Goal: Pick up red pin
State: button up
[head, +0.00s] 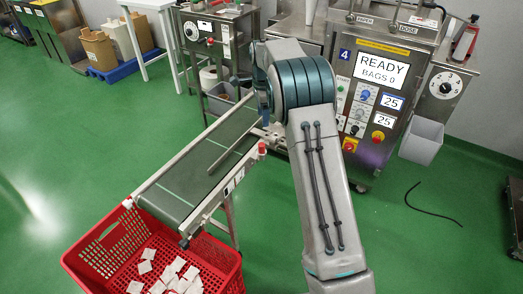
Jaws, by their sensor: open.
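A small red-topped piece (262,147) stands upright at the right side rail of the conveyor, near its far end. It is the only pin-like red thing I can make out, and it is too small to be sure of its shape. My gripper (265,112) is small and partly hidden at the far end of my arm, above the conveyor's far end. It is open, and I see nothing held in it. It is a little beyond the red piece in the picture and looks apart from it.
The conveyor (178,182) slopes toward a red crate (82,262) holding several white teabags. A packing machine (377,105) reading "READY BAGS 0" stands behind my arm. A grey bin (421,140) hangs at its right. A black cable (430,207) lies on otherwise clear green floor.

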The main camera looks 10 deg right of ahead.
send_over(262, 144)
jog(key=f, duration=0.8)
jog(key=shift+w+d, duration=0.2)
jog(key=shift+w, duration=0.05)
jog(key=shift+s+a+f+b, duration=0.15)
jog(key=shift+f, duration=1.25)
jog(key=shift+s+a+f+b, duration=0.1)
jog(key=shift+a+f+b, duration=0.05)
jog(key=shift+f, duration=1.25)
grip_shut()
jog(key=shift+r, duration=0.1)
